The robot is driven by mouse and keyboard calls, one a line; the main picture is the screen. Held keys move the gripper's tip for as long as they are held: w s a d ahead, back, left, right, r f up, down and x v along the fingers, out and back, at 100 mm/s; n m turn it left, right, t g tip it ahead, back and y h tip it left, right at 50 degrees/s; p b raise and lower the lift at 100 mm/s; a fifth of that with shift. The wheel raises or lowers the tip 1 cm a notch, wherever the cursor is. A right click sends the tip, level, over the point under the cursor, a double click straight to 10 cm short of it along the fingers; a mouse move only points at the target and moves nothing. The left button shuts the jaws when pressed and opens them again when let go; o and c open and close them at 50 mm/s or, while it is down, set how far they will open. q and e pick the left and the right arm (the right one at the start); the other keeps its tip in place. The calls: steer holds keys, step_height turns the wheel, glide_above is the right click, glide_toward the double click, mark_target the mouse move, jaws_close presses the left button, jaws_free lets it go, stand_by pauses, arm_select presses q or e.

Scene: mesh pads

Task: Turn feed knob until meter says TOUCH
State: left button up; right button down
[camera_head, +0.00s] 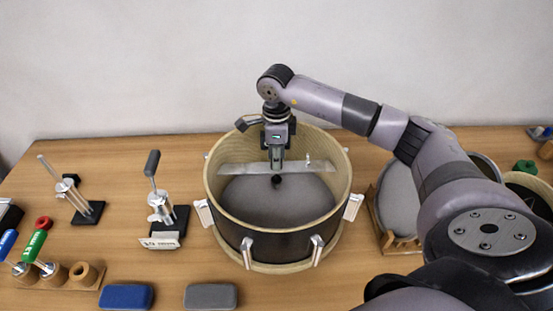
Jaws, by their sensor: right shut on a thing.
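A round wooden drum shell (217,187) with silver clamps stands mid-table with a grey mesh pad (262,208) inside. A thin metal bar (238,169) spans the shell. My right gripper (276,165) points down over the bar's middle, shut on what seems to be the feed knob, mostly hidden by the fingers. A small black round tip (277,180) shows just below the bar. A small pale upright piece (308,160) stands on the bar to the right. I cannot make out a meter reading. My left gripper is not in view.
Left of the shell stand two lever tools on black bases (168,220) (88,213), one with a white label card. Blue (126,296) and grey (211,296) blocks lie in front. A wooden rack with red, green and blue handled tools is far left. Round pads in a rack (398,205) stand right.

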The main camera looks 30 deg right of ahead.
steer(key=shift+m, duration=0.8)
steer(key=shift+w+r, duration=0.1)
steer(key=c, duration=1.5)
jaws_free()
steer(key=shift+c, duration=0.2)
step_height(320, 180, up, 12)
